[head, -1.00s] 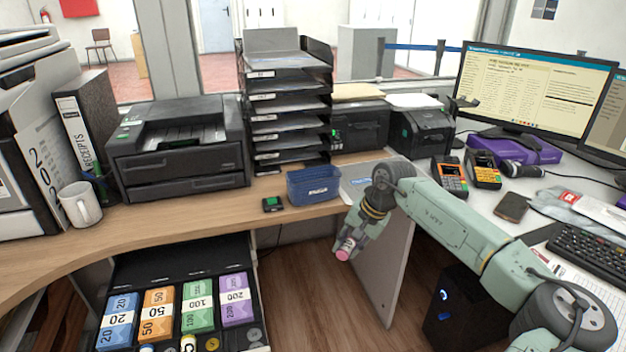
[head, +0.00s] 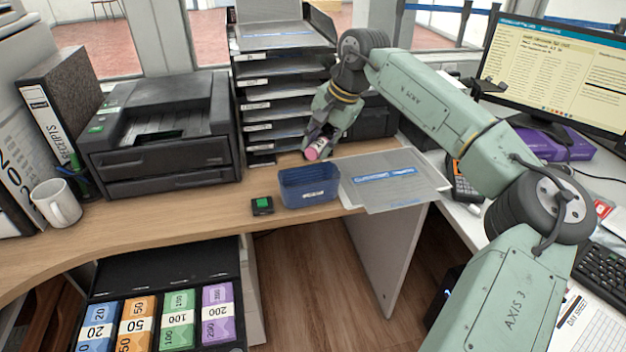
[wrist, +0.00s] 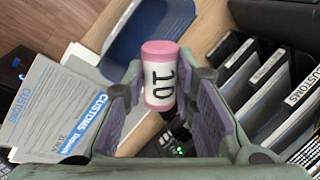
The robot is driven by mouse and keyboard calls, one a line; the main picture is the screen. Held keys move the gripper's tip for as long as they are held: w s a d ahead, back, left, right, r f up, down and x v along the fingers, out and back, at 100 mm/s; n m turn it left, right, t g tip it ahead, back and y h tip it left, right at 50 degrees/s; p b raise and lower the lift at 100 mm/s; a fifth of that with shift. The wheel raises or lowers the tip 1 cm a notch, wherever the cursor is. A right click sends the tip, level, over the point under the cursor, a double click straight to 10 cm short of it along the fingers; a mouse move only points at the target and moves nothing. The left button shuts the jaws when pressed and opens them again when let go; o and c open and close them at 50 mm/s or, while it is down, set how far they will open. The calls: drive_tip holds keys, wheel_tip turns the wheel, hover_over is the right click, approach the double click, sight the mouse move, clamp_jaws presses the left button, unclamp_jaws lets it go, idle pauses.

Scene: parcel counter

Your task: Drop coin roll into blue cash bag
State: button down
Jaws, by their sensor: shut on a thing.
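The coin roll (head: 318,149) is pink with a white band; the band reads 10 in the wrist view (wrist: 159,78). My gripper (head: 325,138) is shut on it and holds it above the counter, just above and behind the right side of the blue cash bag. The blue cash bag (head: 309,196) is an open-topped, box-like container standing on the wooden counter. Its open top also shows at the upper left of the wrist view (wrist: 140,45), beyond the roll. The roll is apart from the bag. Part of the gripper is hidden by the arm's own wrist.
A tall tray stack (head: 272,105) stands close behind the gripper. A clear sleeve with customs forms (head: 395,178) lies right of the bag, overhanging the counter edge. A small black device (head: 262,205) sits left of the bag. An open cash drawer (head: 165,270) is below left.

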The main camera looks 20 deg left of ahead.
sight(318, 165)
drive_tip(key=shift+s+f+b, duration=0.15)
drive_tip(key=shift+f+b, duration=0.35)
drive_tip(key=shift+f, duration=0.1)
wheel_tip(318, 165, down, 5)
drive_tip(key=b, duration=0.3)
drive_tip(key=shift+r, duration=0.2)
drive_tip(key=shift+r, duration=0.1)
drive_tip(key=c, duration=1.2)
unclamp_jaws()
drive_tip(key=v, duration=1.2)
drive_tip(key=shift+a, duration=0.1)
drive_tip(key=shift+s, duration=0.1)
